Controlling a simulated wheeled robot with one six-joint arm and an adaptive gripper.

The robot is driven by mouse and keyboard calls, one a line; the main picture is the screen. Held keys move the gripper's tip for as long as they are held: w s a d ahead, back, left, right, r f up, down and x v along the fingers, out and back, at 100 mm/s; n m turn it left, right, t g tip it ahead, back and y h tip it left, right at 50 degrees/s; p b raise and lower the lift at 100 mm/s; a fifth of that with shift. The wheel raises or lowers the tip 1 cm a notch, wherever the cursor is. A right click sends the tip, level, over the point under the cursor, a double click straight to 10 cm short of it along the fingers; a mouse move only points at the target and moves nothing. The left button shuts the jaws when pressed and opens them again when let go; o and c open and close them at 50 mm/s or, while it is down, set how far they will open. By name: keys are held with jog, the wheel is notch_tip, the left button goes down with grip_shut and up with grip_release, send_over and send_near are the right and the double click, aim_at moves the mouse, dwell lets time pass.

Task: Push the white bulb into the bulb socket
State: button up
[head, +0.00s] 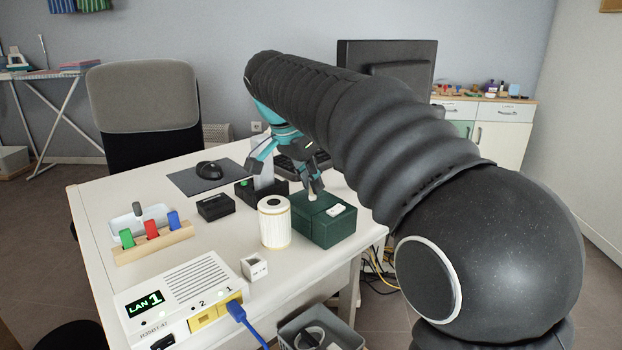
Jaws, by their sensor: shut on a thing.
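My gripper (314,184), with teal and dark fingers, points down over the left part of a dark green box (325,230). It is shut on a small white piece (312,197), which I take to be the white bulb. Only a sliver of the bulb shows below the fingertips, at the box's top. The bulb socket seems to be on this box, under the bulb, but the fingers and bulb hide it. I cannot tell whether the bulb is above the socket or partly in it. A white switch-like piece (335,210) lies on the box's right side.
A white ribbed cylinder (274,225) stands just left of the green box. A black box (215,207), a mouse (208,169), a wooden rack (155,243) and a white LAN device (185,295) are farther left. A small white cube (254,268) stands in front.

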jog(key=o, duration=0.8)
jog(key=v, duration=1.1)
jog(key=s+d+f+n, duration=0.1)
jog(key=s+d+n, duration=0.25)
jog(key=d, duration=0.45)
jog(key=s+d+f+n+t+y, duration=0.1)
jog(key=s+d+f+n, duration=0.1)
jog(key=s+d+f, duration=0.2)
jog(key=s+d+f+n+y, duration=0.1)
jog(key=s+d+f, duration=0.3)
jog(key=s+f, duration=0.6)
jog(key=s+d+f+n+t+y, duration=0.1)
jog(key=s+d+f+n, duration=0.2)
jog(key=s+f, duration=0.4)
jog(key=shift+s+d+f+t, duration=0.15)
jog(key=shift+d+f, duration=0.05)
jog(key=shift+f, duration=0.35)
jog(key=shift+s+d+f+t, duration=0.15)
jog(key=shift+d+f, duration=0.1)
jog(key=shift+f, duration=0.3)
